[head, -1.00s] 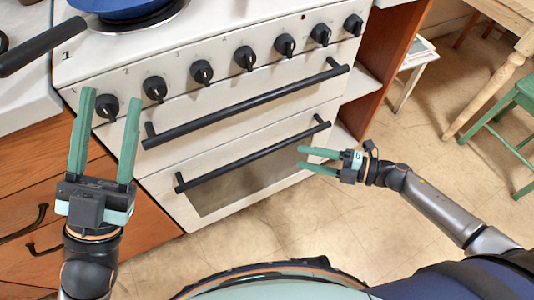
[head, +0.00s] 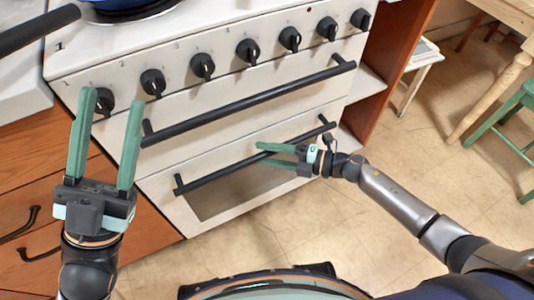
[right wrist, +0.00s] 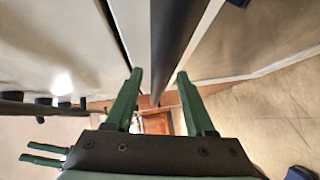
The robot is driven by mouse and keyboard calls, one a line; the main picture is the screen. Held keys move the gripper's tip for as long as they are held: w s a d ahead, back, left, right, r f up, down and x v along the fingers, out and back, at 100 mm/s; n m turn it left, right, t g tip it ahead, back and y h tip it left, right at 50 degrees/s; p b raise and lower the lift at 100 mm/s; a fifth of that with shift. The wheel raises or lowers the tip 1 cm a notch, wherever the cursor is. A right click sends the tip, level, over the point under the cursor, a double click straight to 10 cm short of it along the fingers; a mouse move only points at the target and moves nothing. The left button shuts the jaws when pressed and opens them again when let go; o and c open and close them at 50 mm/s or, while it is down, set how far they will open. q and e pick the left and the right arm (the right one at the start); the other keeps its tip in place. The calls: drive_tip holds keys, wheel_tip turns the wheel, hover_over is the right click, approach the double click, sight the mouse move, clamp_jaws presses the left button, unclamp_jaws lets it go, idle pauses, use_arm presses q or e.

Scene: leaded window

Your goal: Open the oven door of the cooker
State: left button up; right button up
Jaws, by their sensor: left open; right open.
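The white cooker (head: 150,112) has an oven door with a dark glass window (head: 235,193) and a long black bar handle (head: 215,172). The door looks shut. My right gripper (head: 261,154) is open, its green fingers overlapping the middle of this lower handle. In the right wrist view, the black bar (right wrist: 177,35) runs lengthwise between the two open fingertips (right wrist: 160,73); I cannot tell whether they touch it. My left gripper (head: 111,97) is open and empty, in front of the cooker's left end.
A second black bar handle (head: 250,103) crosses the cooker above the oven door, below a row of several black knobs (head: 202,66). A blue pan (head: 118,4) stands on the hob. Wooden drawers (head: 40,205) are at left.

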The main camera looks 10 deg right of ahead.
drive_tip(key=shift+w+a, duration=0.15)
drive_tip(key=shift+a, duration=0.05)
clamp_jaws()
idle(0.4)
idle(1.0)
